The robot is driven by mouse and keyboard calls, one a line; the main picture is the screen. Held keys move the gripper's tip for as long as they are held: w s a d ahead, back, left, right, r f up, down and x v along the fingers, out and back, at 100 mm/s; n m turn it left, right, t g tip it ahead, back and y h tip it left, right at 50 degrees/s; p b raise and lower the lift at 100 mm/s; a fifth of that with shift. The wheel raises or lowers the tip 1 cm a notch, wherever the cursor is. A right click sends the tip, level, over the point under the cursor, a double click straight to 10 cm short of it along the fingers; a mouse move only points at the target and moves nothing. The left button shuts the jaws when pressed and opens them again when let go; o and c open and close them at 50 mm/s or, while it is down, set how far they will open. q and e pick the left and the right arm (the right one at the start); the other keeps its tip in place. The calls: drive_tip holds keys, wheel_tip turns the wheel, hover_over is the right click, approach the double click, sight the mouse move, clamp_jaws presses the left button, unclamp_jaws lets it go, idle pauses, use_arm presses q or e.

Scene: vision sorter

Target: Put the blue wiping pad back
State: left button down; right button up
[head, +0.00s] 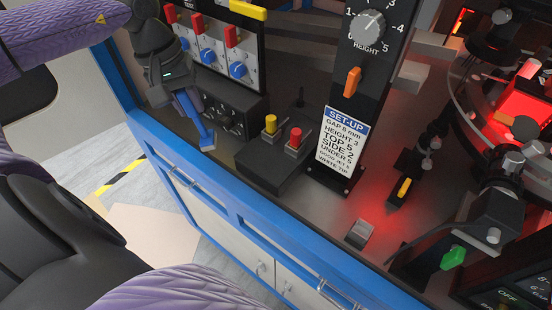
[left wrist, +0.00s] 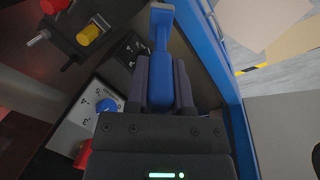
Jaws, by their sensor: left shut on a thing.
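The blue wiping pad (head: 205,133) is in my left gripper (head: 183,92), which is shut on its blue handle. The pad hangs head-down over the front left part of the machine top, beside a dark box with knobs. In the left wrist view the handle (left wrist: 161,85) lies between the two dark fingers, and the paler blue head (left wrist: 162,14) sticks out beyond them. I cannot tell whether the head touches anything below it. My right gripper is not in view.
A panel with blue knobs and red levers (head: 208,55) stands behind my left gripper. The dark knob box (head: 225,117) and a box with yellow and red levers (head: 272,153) are close by. A set-up sign (head: 341,135) stands further right. A blue edge rail (head: 250,210) runs along the front.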

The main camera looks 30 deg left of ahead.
use_arm(q)
drive_tip(key=shift+s+d+f+m+p, duration=0.1)
drive_tip(key=shift+d+m+p, duration=0.4)
drive_tip(key=shift+d, duration=0.1)
drive_tip(key=w+d+r+m+y+p, duration=0.1)
drive_tip(key=w+d+r+m+p, duration=0.1)
drive_tip(key=w+d+m+p, duration=0.3)
drive_tip(key=w+d+r+m+y+p, duration=0.1)
drive_tip(key=d+r+m, duration=0.2)
drive_tip(key=d, duration=0.5)
wheel_tip(320, 180, down, 10)
drive_tip(key=shift+w+f, duration=0.15)
drive_tip(key=shift+w, duration=0.15)
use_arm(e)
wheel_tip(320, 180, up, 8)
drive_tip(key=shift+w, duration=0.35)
use_arm(q)
drive_tip(key=shift+a+f, duration=0.1)
drive_tip(key=shift+c, duration=2.4)
unclamp_jaws()
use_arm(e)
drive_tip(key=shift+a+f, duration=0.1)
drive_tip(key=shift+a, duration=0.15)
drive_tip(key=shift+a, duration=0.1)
